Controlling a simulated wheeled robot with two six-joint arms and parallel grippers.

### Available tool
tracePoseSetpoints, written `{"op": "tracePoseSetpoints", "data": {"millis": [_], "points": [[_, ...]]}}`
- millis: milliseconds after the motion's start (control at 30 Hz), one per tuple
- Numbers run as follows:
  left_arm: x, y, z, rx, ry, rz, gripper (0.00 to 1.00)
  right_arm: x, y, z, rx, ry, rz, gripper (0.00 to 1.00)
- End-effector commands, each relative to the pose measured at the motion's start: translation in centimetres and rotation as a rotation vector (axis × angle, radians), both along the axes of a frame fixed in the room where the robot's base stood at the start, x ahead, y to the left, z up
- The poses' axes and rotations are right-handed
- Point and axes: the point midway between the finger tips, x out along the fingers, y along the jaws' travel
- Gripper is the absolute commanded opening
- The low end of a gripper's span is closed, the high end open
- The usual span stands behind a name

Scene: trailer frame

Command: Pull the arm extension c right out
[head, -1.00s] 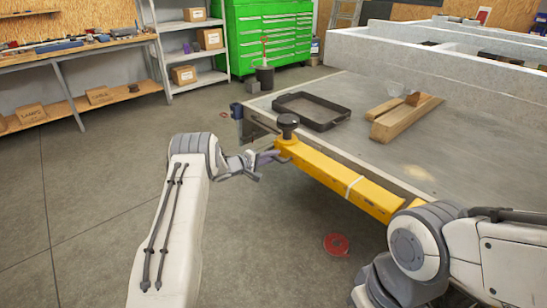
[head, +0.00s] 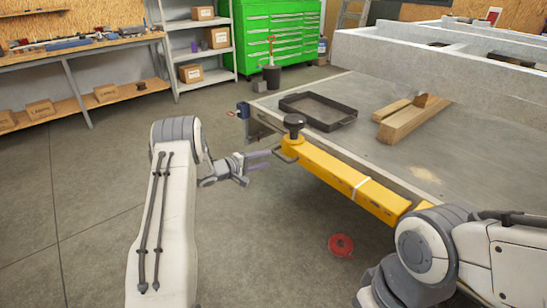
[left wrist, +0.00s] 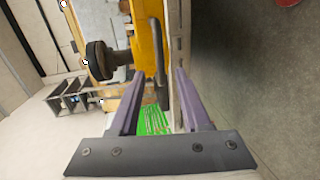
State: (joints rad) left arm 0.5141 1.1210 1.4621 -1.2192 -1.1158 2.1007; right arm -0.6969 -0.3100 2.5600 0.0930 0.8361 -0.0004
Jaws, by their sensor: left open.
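The arm extension c is a yellow beam (head: 335,172) with a black knob (head: 293,122) on its outer end. It juts out along the side of the grey platform. A dark loop handle (head: 284,154) sits at its end. My left gripper (head: 264,160) is open, just left of the handle, its fingers pointing at it. In the left wrist view the open fingers (left wrist: 157,95) show with the handle (left wrist: 157,65) seen between them and the yellow beam (left wrist: 145,40) beyond. I cannot tell whether they touch it. My right arm shows at lower right; its gripper is not visible.
The grey platform (head: 440,150) carries a black tray (head: 318,111) and wooden blocks (head: 410,120). A red disc (head: 341,245) lies on the floor below the beam. A workbench (head: 90,45) and green cabinet (head: 278,35) stand behind. The floor at left is clear.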

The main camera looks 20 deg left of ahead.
Motion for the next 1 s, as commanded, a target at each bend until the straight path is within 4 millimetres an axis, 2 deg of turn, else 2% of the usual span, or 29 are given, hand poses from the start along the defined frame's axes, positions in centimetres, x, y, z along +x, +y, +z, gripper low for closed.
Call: {"op": "tracePoseSetpoints", "data": {"millis": [100,233,767,867,967,1000], "points": [[-1.6,1.0,0.4,-0.002,0.000,0.003,0.47,0.0,0.0,0.0,0.000,0.000,0.000,0.00],[-2.4,1.5,0.6,0.000,0.000,0.002,0.47,0.0,0.0,0.1,0.000,0.000,0.000,0.00],[-2.6,1.5,0.8,0.002,-0.001,0.001,0.47,0.0,0.0,0.1,0.000,0.000,0.000,0.00],[-1.9,0.5,1.9,0.050,-0.009,0.004,0.47,0.0,0.0,0.4,0.000,0.000,0.000,0.00],[-0.4,-2.3,4.8,0.195,-0.023,0.017,0.47,0.0,0.0,1.3,0.000,0.000,0.000,0.00],[0.1,-3.9,6.3,0.279,-0.027,0.023,0.47,0.0,0.0,1.7,0.000,0.000,0.000,0.00]]}}
